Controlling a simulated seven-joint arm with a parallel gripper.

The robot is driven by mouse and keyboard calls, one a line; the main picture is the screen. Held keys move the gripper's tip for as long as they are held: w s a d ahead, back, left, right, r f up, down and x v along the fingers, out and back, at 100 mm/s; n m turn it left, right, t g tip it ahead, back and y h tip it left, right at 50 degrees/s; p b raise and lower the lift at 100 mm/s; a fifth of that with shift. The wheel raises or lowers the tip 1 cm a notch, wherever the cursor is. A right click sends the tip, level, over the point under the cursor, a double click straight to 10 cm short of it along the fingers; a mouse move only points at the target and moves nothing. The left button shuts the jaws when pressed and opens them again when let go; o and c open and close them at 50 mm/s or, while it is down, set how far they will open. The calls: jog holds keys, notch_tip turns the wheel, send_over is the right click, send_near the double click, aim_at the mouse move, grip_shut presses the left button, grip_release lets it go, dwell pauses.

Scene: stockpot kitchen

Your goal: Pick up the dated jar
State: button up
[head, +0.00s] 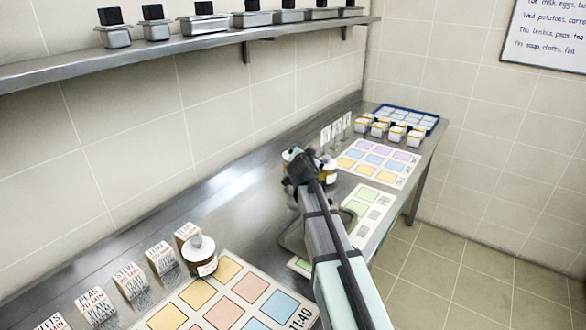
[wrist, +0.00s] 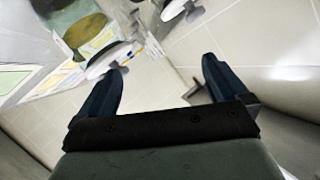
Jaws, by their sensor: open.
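An amber jar (head: 200,256) with a white knobbed lid and a pale label stands at the lower left of the head view, by the near mat. A second amber jar (head: 329,171) shows partly behind my gripper (head: 298,160), farther along the counter. I cannot read either label, so I cannot tell which jar is dated. In the wrist view my gripper (wrist: 163,66) has its two dark fingers spread with nothing between them. An amber, white-edged jar-like shape (wrist: 85,32) is beyond the left fingertip, apart from it.
Folded cards (head: 130,280) line the wall side of the counter. A near mat (head: 238,312) and a far mat (head: 376,178) carry coloured squares. Small tubs (head: 380,130) and a blue tray (head: 425,115) are at the far end. A shelf (head: 230,38) with metal containers runs above.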

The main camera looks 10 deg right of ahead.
jog(key=w+a+f+n+g+h, duration=0.1)
jog(key=w+a+n+g+h, duration=0.15)
jog(key=a, duration=0.65)
jog(key=shift+n+t+y, duration=0.25)
jog(key=shift+n, duration=0.2)
jog(key=x, duration=0.7)
jog(key=shift+w+d+f, duration=0.1)
jog(key=shift+d+f, duration=0.1)
jog(key=shift+d, duration=0.2)
jog(key=shift+f+x, duration=0.2)
jog(key=shift+x, duration=2.75)
jog(key=shift+a, duration=0.15)
jog(key=shift+c, duration=0.2)
jog(key=shift+r, duration=0.1)
jog(key=c, duration=1.7)
